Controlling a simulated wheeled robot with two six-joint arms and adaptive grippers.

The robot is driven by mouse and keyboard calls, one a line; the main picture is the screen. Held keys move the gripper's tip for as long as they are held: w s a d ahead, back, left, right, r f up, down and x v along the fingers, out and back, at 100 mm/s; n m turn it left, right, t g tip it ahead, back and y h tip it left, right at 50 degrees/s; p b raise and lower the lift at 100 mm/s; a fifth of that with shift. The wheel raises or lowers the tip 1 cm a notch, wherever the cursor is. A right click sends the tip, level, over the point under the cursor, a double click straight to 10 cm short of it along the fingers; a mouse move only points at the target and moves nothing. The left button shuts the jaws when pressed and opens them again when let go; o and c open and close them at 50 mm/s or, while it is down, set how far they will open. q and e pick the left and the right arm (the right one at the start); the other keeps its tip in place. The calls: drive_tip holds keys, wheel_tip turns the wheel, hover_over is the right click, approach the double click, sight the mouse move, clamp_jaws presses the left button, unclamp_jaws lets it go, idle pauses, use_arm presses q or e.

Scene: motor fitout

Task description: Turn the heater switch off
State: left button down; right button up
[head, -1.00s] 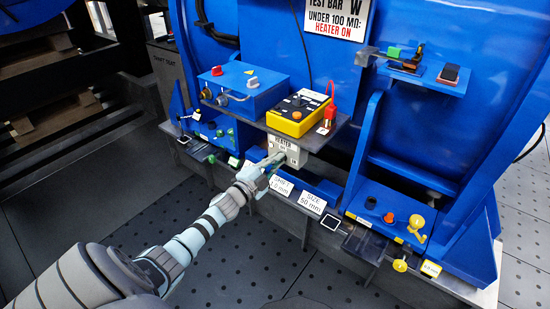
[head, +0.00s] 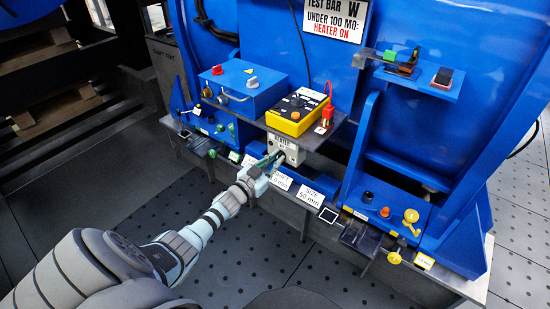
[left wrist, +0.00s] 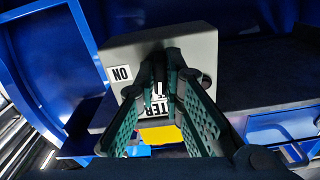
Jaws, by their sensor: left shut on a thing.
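The heater box (head: 285,149) is a small pale grey box labelled HEATER, below the shelf at the middle of the blue machine. In the left wrist view the box (left wrist: 195,45) fills the upper middle, with an ON label (left wrist: 121,73) on its face. My left gripper (head: 272,162) is at the front of this box. In the left wrist view its green fingers (left wrist: 164,65) come together on the heater switch. My right gripper is in neither view.
A yellow tester (head: 297,112) with a red plug (head: 327,116) sits on the shelf above the box. A blue switch box (head: 242,89) stands left of it. White labels (head: 311,196) line the ledge below. The perforated floor (head: 260,240) in front is clear.

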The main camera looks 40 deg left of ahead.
use_arm(q)
drive_tip(key=shift+r+n, duration=0.15)
drive_tip(key=shift+n, duration=0.55)
drive_tip(key=shift+w+n, duration=0.1)
drive_tip(key=shift+n, duration=0.2)
drive_tip(key=c, duration=1.7)
unclamp_jaws()
drive_tip(key=s, duration=1.2)
drive_tip(key=shift+d, duration=0.15)
